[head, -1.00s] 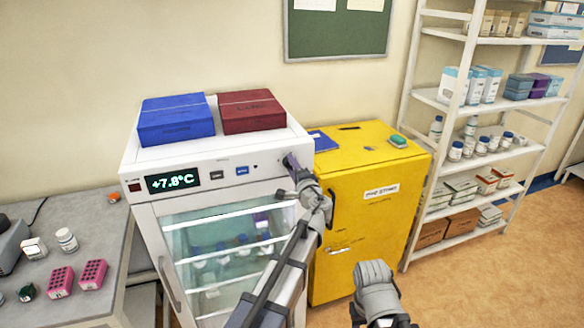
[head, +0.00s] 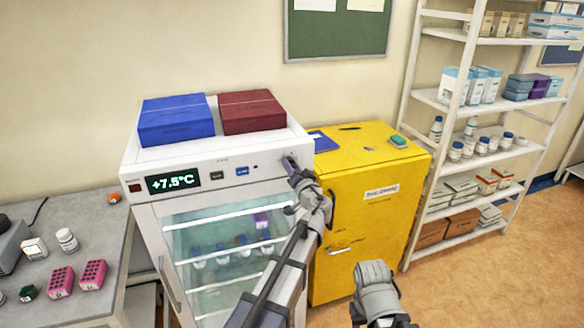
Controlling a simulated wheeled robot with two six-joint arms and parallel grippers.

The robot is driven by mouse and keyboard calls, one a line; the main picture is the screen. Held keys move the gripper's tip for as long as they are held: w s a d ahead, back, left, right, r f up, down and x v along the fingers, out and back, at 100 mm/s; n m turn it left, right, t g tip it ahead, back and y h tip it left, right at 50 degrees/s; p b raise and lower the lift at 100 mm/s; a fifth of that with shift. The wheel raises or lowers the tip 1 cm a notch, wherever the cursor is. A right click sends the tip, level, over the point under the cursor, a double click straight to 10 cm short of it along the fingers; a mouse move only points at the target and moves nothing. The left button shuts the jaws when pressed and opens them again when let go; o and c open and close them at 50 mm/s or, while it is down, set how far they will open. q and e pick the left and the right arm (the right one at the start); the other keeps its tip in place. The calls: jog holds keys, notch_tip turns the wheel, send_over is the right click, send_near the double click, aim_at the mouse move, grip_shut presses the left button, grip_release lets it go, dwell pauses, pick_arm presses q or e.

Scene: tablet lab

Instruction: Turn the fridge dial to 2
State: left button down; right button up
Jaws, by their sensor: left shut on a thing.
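The white fridge (head: 140,205) has a glass door and a control strip along its top front. Its display (head: 172,181) reads +7.5°C. My left gripper (head: 290,164) is at the right end of the strip, shut on the fridge dial. The dial is almost wholly hidden by the gripper, so its pointer and numbers cannot be read. Part of my right arm (head: 376,290) shows low in front of the yellow cabinet; its fingertips are not clearly visible.
A blue box (head: 176,120) and a dark red box (head: 252,111) lie on the fridge. A yellow cabinet (head: 385,220) stands close on its right. A grey bench (head: 95,235) with pink racks and bottles is at left. Shelving (head: 430,97) stands at right.

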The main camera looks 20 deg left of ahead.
pick_arm(q)
jog(key=shift+n, duration=0.7)
jog(key=shift+f, duration=0.1)
jog(key=shift+c, duration=1.9)
grip_release()
jog(key=v, duration=0.8)
